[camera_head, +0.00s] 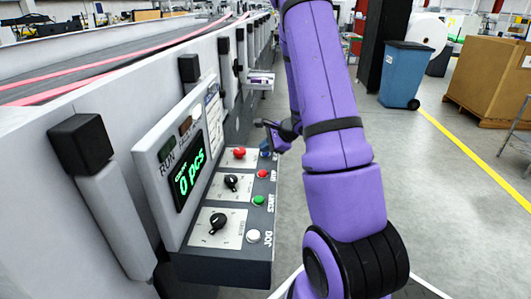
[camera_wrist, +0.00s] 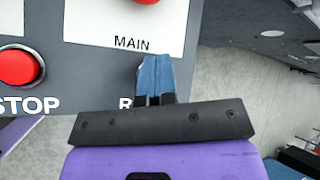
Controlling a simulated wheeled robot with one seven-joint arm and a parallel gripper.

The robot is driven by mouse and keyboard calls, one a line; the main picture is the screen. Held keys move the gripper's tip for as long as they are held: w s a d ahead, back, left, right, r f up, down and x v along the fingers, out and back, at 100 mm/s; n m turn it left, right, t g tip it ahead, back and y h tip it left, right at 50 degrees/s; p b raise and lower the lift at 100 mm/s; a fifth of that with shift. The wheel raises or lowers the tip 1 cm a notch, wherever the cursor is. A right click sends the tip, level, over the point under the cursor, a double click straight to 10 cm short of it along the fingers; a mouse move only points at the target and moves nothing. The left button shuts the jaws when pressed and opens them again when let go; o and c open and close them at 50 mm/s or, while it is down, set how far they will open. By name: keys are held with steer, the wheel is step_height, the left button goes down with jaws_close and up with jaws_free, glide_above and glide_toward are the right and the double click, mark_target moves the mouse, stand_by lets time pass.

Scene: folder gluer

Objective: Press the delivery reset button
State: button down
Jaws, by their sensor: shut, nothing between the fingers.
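The control panel (camera_head: 262,225) runs along the machine's side, with a column of push buttons on its right edge. My gripper (camera_wrist: 155,80) is shut and empty, its blue fingertips together over the panel's edge, right of the red stop button (camera_wrist: 18,68). A label starting with "R" is partly covered by my gripper, and the button belonging to it is hidden in the wrist view. In the head view a small blue spot (camera_head: 265,153) shows below my gripper, beyond the stop button; I cannot tell whether it is a button or fingertips. Contact cannot be judged.
A red main knob (camera_head: 239,153), two black rotary knobs (camera_head: 231,182), a green start button (camera_head: 259,201) and a white jog button (camera_head: 253,236) are close by. The counter display (camera_head: 189,180) reads 0 pcs. Open floor (camera_head: 430,190) lies to the right.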

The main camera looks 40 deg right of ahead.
mark_target(266, 154)
stand_by(0.4)
steer(key=shift+r, duration=0.9)
steer(key=shift+r, duration=2.5)
